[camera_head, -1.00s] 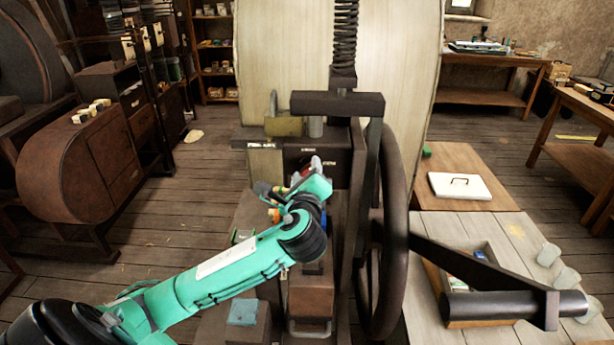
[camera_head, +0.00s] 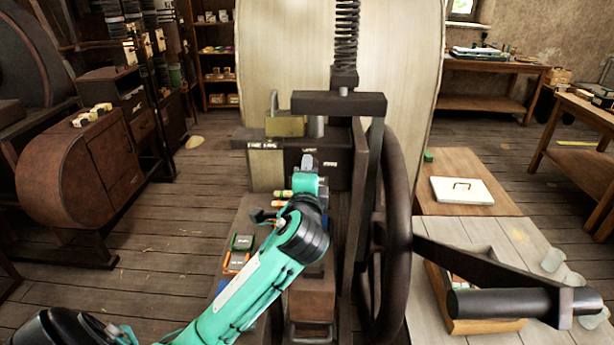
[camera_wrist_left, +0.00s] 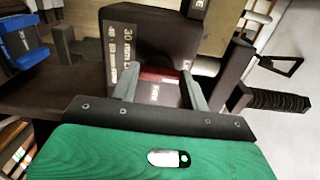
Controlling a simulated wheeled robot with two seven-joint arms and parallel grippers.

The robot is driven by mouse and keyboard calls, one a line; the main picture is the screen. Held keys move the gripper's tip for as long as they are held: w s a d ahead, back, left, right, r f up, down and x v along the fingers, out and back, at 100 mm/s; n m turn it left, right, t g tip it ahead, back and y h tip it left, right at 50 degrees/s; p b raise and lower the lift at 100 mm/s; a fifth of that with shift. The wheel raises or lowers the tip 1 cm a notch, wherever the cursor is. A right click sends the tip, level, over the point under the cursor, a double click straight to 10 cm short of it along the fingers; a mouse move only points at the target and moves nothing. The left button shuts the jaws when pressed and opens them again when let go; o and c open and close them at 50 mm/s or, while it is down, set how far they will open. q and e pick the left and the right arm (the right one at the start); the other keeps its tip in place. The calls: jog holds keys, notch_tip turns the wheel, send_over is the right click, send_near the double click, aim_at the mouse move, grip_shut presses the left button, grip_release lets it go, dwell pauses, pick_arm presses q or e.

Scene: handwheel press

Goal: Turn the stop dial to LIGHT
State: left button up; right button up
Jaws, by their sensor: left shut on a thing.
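The press block (camera_head: 335,165) stands under the spring, with small white labels on its front. My left gripper (camera_head: 308,163) is at that front face and covers the spot where the stop dial sits. In the left wrist view the two fingertips (camera_wrist_left: 159,80) are on either side of a dark piece with a red part, which I take for the stop dial (camera_wrist_left: 158,76). The gripper is shut on it. The lettering near the dial is too small to read, so its setting cannot be told. A label plate with "30" (camera_wrist_left: 122,55) is beside it. My right gripper is not in view.
The large handwheel (camera_head: 398,240) stands close to the right of my left arm, with its crank handle (camera_head: 505,303) over the pale table. A brass padlock (camera_head: 284,125) sits above the block. Small stamp-like items (camera_head: 242,243) lie left of my forearm.

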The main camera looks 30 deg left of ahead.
pick_arm(q)
jog(key=shift+f, duration=0.1)
dwell(0.5)
jog(key=o, duration=1)
jog(key=shift+p+v, duration=1.55)
jog(key=shift+v, duration=5.45)
jog(key=shift+a+n, duration=0.1)
jog(key=shift+n, duration=0.2)
